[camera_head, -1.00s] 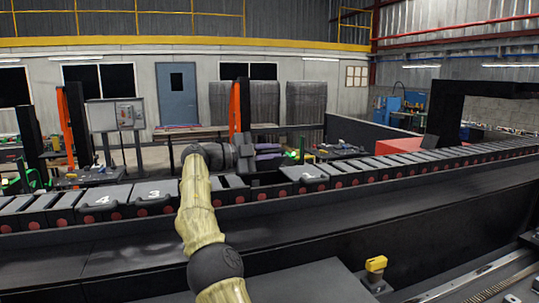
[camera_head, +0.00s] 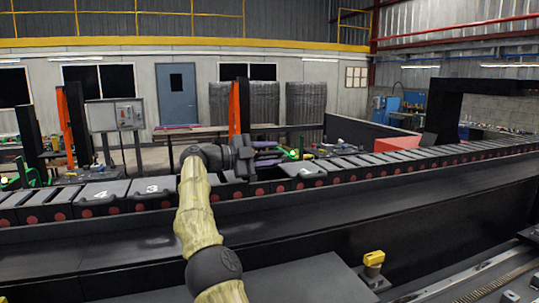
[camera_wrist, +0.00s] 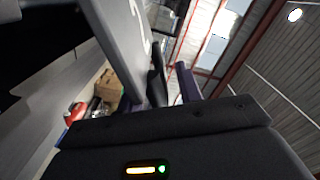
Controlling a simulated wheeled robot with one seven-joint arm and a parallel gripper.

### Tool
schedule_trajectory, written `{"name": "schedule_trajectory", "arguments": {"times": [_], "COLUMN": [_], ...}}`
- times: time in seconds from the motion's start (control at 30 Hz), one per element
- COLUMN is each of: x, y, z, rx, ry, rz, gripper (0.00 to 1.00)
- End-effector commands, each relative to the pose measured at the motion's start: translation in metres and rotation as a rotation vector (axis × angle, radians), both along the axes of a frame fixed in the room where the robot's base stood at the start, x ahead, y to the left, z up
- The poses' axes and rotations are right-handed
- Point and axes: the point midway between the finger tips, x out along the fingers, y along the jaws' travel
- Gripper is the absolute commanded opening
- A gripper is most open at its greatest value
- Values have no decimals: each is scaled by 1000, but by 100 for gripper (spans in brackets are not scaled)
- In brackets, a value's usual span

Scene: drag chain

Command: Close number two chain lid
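The drag chain (camera_head: 60,213) runs across the head view as a row of dark links with grey lids. Lids marked 4 (camera_head: 101,190) and 3 (camera_head: 152,185) lie left of my arm, and another marked lid (camera_head: 306,169), its digit unclear, lies to the right. My gripper (camera_head: 270,154) is over the chain between them, fingers pointing right. In the wrist view, a grey panel with a white mark (camera_wrist: 122,45), which looks like a lid, stands tilted beside the left finger. A gap shows between my fingertips (camera_wrist: 172,75); I see nothing held.
A long black rail (camera_head: 330,210) lies in front of the chain. A yellow knob (camera_head: 374,258) stands at the lower right. A black arch frame (camera_head: 440,110) spans the chain at the right. An orange post (camera_head: 235,107) stands behind my gripper.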

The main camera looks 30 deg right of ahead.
Motion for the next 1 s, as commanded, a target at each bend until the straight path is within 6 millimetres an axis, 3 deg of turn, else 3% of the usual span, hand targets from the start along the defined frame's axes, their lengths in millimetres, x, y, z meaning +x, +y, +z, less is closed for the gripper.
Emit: {"name": "schedule_trajectory", "arguments": {"times": [0.37,1.0], "x": [3,25], "y": [13,129], "z": [1,5], "rx": [-1,-2], "ry": [0,1], "rz": [2,2], "gripper": [35,35]}}
